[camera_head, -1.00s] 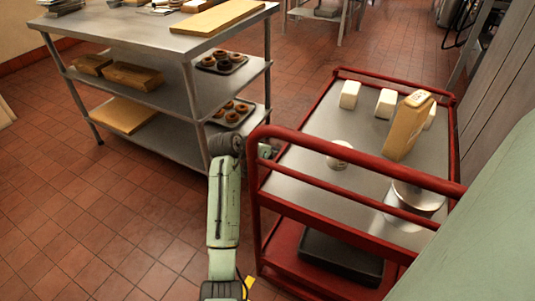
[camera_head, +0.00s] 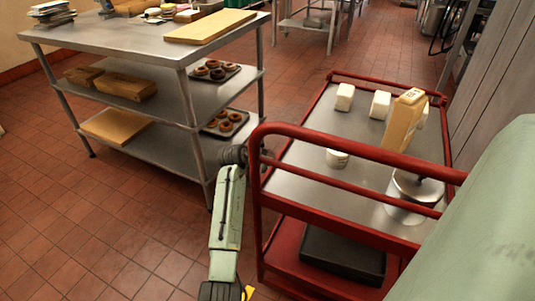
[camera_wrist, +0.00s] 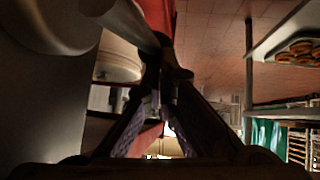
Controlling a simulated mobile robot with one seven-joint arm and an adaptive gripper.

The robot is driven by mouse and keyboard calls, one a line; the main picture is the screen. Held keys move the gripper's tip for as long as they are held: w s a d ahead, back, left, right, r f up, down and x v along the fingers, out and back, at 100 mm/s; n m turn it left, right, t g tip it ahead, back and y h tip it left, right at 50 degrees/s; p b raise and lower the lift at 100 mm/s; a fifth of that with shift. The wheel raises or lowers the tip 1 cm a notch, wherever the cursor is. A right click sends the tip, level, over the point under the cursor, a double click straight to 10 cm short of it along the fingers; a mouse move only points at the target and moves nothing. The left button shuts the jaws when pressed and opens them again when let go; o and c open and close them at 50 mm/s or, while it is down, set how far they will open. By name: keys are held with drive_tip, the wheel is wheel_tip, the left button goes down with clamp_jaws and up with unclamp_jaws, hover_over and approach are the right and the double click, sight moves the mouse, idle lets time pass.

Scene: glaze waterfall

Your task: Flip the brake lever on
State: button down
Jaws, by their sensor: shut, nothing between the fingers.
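The red cart (camera_head: 290,133) with a grey top stands right of centre in the head view. I cannot make out a brake lever on it in either view. My arm reaches up along the cart's left side, and its end lies by the left corner of the red handle rail. The gripper's fingertips are not clear there. In the wrist view my gripper (camera_wrist: 168,72) has its fingers together with nothing between them. A red strip shows just beyond the fingertips; whether they touch it I cannot tell.
White blocks (camera_head: 344,97), a tall tan carton (camera_head: 403,119), a small white round container (camera_head: 337,159) and a metal pot (camera_head: 408,205) stand on the cart. A steel table (camera_head: 130,42) stands at left, doughnut trays below. Tiled floor is clear at lower left.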

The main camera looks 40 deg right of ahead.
wheel_tip(320, 180, down, 2)
drive_tip(key=shift+s+f+b, duration=0.1)
drive_tip(key=shift+b, duration=0.3)
drive_tip(key=shift+s+d+f, duration=0.1)
drive_tip(key=shift+s, duration=0.05)
idle(0.3)
drive_tip(key=shift+r+p, duration=0.35)
drive_tip(key=shift+r, duration=0.1)
wheel_tip(320, 180, up, 13)
drive_tip(key=w, duration=0.3)
drive_tip(key=shift+a+r, duration=0.15)
drive_tip(key=shift+a, duration=0.15)
